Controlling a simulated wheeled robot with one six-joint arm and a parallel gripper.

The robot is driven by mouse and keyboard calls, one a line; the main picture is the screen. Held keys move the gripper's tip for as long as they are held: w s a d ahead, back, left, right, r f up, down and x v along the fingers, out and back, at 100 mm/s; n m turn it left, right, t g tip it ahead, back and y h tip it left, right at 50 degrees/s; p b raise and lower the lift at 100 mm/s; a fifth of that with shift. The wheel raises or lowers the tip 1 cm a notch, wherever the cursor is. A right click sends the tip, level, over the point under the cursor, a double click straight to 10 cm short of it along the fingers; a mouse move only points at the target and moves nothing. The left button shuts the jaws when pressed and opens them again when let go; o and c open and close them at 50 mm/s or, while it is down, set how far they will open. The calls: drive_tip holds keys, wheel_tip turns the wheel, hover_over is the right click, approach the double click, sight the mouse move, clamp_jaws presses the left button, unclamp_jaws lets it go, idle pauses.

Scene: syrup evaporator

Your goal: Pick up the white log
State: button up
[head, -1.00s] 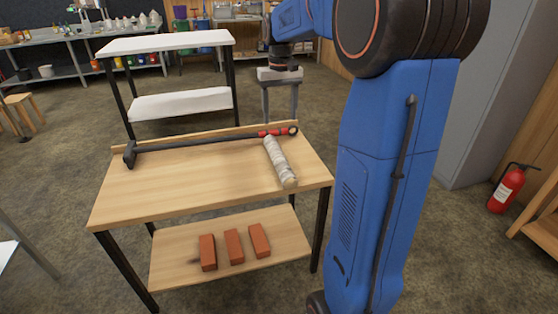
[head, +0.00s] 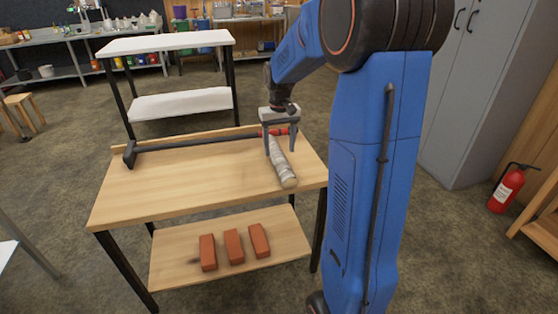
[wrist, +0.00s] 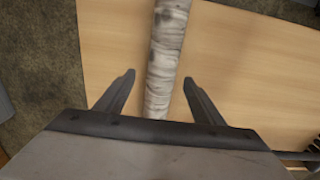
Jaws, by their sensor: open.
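The white log (head: 281,167) lies on the top of the wooden table, near its right end, with its length running from back to front. It has pale, dark-flecked bark. My gripper (head: 280,153) is open above the log's far part, fingers pointing down. In the wrist view the log (wrist: 164,55) runs up the picture between the open fingers of my gripper (wrist: 158,80), and neither finger appears to touch it. From the head view I cannot tell the exact height of the fingertips above the table. My gripper hides part of the log's far end.
A long dark tool with a red grip (head: 200,143) lies along the table's back edge, close to the log's far end. Orange bricks (head: 233,246) sit on the lower shelf. A white-topped table (head: 165,43) stands behind. The left of the wooden tabletop (head: 150,190) is clear.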

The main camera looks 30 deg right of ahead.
sight(279, 153)
drive_tip(key=shift+w+f, duration=0.1)
drive_tip(key=shift+f, duration=2)
drive_tip(key=c, duration=1.3)
drive_tip(key=shift+c, duration=0.2)
wheel_tip(279, 153, up, 10)
drive_tip(key=shift+a, duration=0.1)
